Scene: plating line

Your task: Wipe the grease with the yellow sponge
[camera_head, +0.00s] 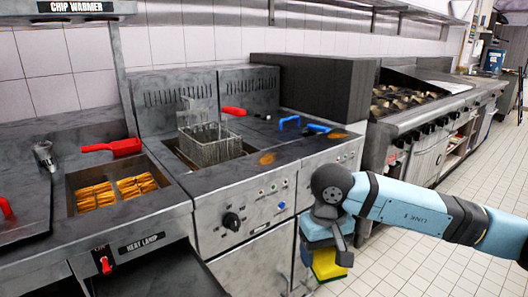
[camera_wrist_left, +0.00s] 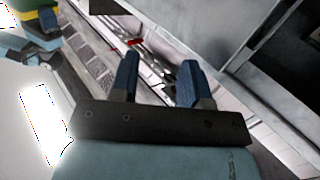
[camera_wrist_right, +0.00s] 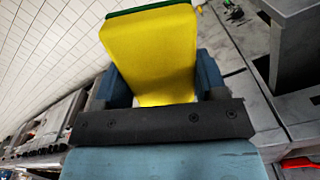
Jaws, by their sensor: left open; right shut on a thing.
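The yellow sponge (camera_head: 328,266) has a green layer and hangs low in front of the fryer cabinet. My right gripper (camera_head: 322,246) is shut on it. In the right wrist view the sponge (camera_wrist_right: 150,52) sits between both fingers. A corner of the sponge (camera_wrist_left: 36,6) shows at the top left of the left wrist view. Orange-brown grease smears lie on the fryer top: one (camera_head: 267,158) right of the fry basket, another (camera_head: 338,135) near the right edge. The sponge is below and apart from both. My left gripper (camera_wrist_left: 158,84) is open and empty; I cannot make it out in the head view.
A wire fry basket (camera_head: 210,143) with a red handle sits in the fryer. Blue handles (camera_head: 290,121) lie near the right smear. A fries tray (camera_head: 118,190) and red scoop (camera_head: 118,147) are left. A burner range (camera_head: 410,100) stands right. Floor at lower right is clear.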

